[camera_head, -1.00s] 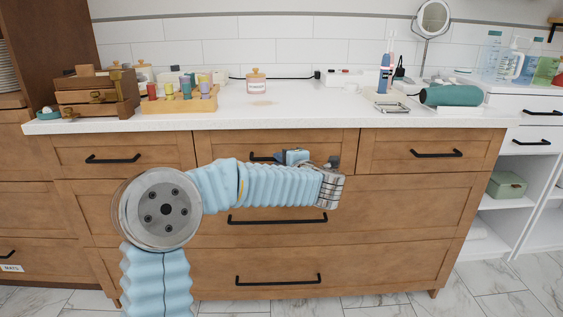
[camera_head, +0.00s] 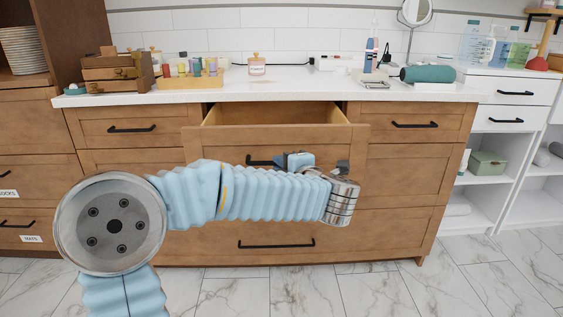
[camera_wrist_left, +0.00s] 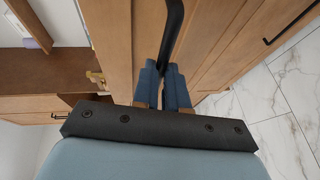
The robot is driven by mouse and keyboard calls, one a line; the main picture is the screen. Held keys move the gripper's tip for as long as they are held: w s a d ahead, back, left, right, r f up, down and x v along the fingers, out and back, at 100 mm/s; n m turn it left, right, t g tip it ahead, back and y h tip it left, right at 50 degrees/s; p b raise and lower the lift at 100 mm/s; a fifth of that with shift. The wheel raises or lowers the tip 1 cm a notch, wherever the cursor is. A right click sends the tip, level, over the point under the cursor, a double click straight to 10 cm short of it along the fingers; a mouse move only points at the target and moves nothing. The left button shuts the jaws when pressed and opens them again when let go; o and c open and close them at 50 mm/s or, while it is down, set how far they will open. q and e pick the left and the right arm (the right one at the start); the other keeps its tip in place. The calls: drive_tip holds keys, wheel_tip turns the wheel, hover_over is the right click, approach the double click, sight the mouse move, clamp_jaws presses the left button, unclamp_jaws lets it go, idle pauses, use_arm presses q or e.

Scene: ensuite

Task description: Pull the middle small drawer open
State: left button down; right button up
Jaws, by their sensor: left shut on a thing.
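The middle small drawer (camera_head: 232,143) stands out from the wooden cabinet, and its pale inside shows behind the front panel. The visible part of the inside looks empty. My left gripper (camera_head: 292,160) is at the drawer front, shut on its black bar handle (camera_head: 258,161). My wrist and forearm hide part of the handle and the lower front. In the left wrist view, the blue fingers (camera_wrist_left: 163,88) close around the dark handle (camera_wrist_left: 173,32). My right gripper is not in view.
Small drawers with black handles flank it, a left one (camera_head: 95,128) and a right one (camera_head: 445,124), both closed. Marble floor (camera_head: 385,290) lies clear in front.

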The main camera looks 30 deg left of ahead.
use_arm(q)
drive_tip(key=s+d+b, duration=0.1)
drive_tip(key=s+d, duration=0.2)
drive_tip(key=s, duration=0.2)
drive_tip(key=shift+s, duration=0.15)
drive_tip(key=shift+d, duration=0.1)
drive_tip(key=c, duration=1.2)
unclamp_jaws()
drive_tip(key=shift+o, duration=0.2)
drive_tip(key=v, duration=1.3)
drive_tip(key=shift+s+d, duration=0.2)
drive_tip(key=shift+d, duration=0.15)
drive_tip(key=shift+r, duration=0.1)
